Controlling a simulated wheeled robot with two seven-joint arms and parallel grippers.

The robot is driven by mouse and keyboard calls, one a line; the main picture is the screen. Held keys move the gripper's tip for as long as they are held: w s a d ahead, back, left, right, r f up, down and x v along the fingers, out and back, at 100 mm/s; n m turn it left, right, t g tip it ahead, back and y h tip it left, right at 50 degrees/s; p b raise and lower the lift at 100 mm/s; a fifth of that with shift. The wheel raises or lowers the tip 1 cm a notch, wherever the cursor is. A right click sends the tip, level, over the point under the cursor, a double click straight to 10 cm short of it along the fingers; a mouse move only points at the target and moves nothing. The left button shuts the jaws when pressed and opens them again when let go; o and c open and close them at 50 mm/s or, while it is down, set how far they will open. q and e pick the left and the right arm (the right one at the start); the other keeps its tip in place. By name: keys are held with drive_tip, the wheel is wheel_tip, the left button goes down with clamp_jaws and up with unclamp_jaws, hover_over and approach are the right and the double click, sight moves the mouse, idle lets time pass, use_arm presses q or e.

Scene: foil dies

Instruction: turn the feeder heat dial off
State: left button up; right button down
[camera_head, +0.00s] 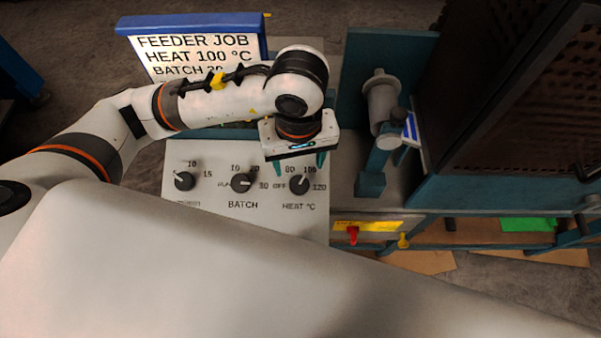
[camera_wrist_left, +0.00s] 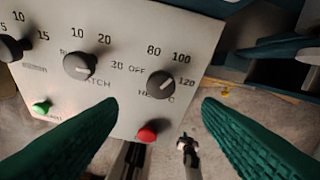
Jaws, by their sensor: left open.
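The feeder heat dial (camera_head: 299,184) is a black round knob at the right of the pale control panel (camera_head: 215,215), marked OFF, 80, 100 and 120. Its white pointer line is turned to the upper right, towards about 100. It also shows in the left wrist view (camera_wrist_left: 161,86). My left gripper (camera_head: 296,163) is above the panel, by the heat dial. Its green fingers are open and spread wide. In the wrist view the dial lies just beyond the gap between the fingertips (camera_wrist_left: 160,103), not held. My right gripper is not seen.
The batch dial (camera_head: 241,183) and another dial (camera_head: 184,181) sit left on the panel. A red button (camera_wrist_left: 148,132) and a green button (camera_wrist_left: 42,107) are at its front. A blue-framed sign (camera_head: 190,52) stands behind. A grey cylinder fixture (camera_head: 381,103) rises at right.

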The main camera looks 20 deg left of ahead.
sight(299, 183)
use_arm(q)
wheel_tip(299, 183, down, 7)
drive_tip(key=shift+w+f+p, duration=0.1)
drive_tip(key=shift+f+p, duration=0.05)
drive_tip(key=shift+p, duration=0.2)
drive_tip(key=shift+f, duration=0.65)
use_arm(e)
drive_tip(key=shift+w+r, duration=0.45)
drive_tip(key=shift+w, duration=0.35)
